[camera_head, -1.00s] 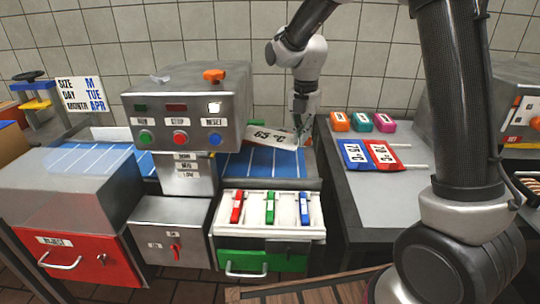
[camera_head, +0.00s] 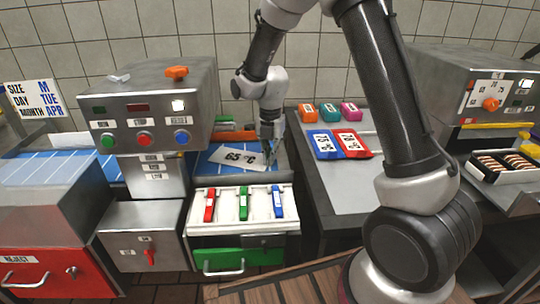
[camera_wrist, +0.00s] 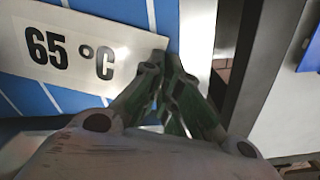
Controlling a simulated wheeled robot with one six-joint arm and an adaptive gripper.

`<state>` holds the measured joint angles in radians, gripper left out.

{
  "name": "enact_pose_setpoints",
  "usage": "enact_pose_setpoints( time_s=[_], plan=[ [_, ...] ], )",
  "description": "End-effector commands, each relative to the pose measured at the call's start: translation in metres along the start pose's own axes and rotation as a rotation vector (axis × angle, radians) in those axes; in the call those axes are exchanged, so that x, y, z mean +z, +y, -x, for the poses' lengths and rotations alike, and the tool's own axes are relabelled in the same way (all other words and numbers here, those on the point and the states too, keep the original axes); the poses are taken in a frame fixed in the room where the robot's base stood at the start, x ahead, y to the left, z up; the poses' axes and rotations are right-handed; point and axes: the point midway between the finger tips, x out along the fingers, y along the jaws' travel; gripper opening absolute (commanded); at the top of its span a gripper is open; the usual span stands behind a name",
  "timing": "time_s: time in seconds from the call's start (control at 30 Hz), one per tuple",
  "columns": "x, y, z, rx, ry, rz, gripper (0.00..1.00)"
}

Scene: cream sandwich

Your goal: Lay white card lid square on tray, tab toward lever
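A white card marked "65 °C" (camera_head: 237,157) lies low over the blue striped belt (camera_head: 207,163), turned slightly from the belt's lines. In the wrist view the card (camera_wrist: 70,45) fills the upper left, with blue striped surface around it. My gripper (camera_head: 270,157) is at the card's right end, pointing down. In the wrist view its fingertips (camera_wrist: 163,62) are together at the card's right corner and appear shut on it. Whether the card touches the belt is unclear. Red (camera_head: 209,205), green (camera_head: 243,204) and blue (camera_head: 277,203) levers stand on a white panel in front. I cannot single out a tray under the card.
The steel control box (camera_head: 150,110) stands left of the card. An orange bar (camera_head: 235,136) lies behind it. A grey side table (camera_head: 340,185) with red and blue cards (camera_head: 351,143) is to the right. A tray of striped items (camera_head: 505,166) is farther right.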

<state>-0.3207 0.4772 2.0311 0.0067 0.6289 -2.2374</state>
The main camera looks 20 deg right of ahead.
Motion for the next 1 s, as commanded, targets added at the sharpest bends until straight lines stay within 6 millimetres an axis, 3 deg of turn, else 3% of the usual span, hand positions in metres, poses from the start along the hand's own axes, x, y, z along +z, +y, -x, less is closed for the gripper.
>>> enact_pose_setpoints(
  time_s=[0.07, 0.1, 0.2, 0.57, 0.67, 1.0],
  plan=[
    [0.0, 0.0, -0.003, -0.001, 0.0, 0.0, 0.0],
    [0.0, 0.0, -0.002, 0.0, 0.0, 0.0, 0.11],
    [0.0, 0.0, -0.002, 0.0, 0.0, 0.0, 0.27],
    [0.0, 0.0, 0.002, 0.0, 0.0, 0.0, 0.27],
    [0.001, 0.001, 0.015, 0.003, -0.002, 0.0, 0.27],
    [0.0, 0.0, 0.089, 0.002, -0.002, 0.0, 0.27]
  ],
)
